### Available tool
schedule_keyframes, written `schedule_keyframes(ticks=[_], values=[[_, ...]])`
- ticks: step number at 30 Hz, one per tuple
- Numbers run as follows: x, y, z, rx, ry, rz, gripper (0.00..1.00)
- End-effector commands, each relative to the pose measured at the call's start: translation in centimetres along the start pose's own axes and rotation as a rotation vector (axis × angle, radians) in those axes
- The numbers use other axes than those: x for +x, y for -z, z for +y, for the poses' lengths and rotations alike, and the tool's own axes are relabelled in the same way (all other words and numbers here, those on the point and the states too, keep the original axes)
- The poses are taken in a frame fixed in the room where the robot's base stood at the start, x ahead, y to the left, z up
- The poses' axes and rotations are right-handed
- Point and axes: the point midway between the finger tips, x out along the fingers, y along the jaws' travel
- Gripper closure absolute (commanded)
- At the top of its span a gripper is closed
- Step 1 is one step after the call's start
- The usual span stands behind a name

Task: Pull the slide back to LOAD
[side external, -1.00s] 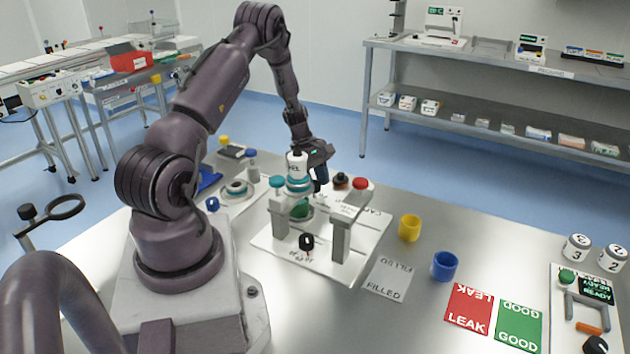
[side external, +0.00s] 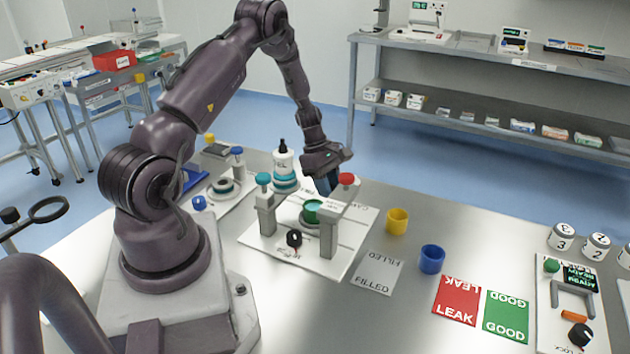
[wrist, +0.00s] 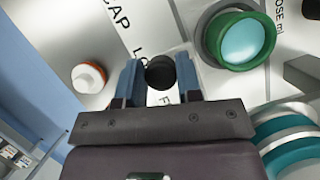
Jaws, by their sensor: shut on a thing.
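My gripper (side external: 328,188) reaches down at the far side of the white station plate, by the red-topped post. In the wrist view its two blue fingers (wrist: 159,76) are shut on a black round knob (wrist: 160,73), which looks like the slide's handle. Printed lettering shows beside it, partly hidden; the full LOAD label cannot be read. A green-rimmed cup with a pale teal inside (wrist: 240,42) sits near the knob, and also shows between the posts in the side view (side external: 312,210). The slide's body is mostly hidden.
A white bottle with teal rings (side external: 284,165) stands behind the plate. Posts with teal (side external: 263,180) and red (side external: 346,180) knobs flank the cup. An orange-and-white cap (wrist: 89,77) is left of the fingers. Yellow (side external: 397,221) and blue (side external: 431,259) cups stand right.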

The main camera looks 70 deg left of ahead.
Motion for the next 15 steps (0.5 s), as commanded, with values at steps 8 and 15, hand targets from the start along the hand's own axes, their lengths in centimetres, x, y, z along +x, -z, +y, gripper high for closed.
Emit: schedule_keyframes(ticks=[8, 15], values=[[-0.11, -0.03, 0.02, -0.002, -0.001, -0.002, 0.65], [-0.1, 0.04, 0.0, -0.002, -0.001, -0.001, 0.57]])
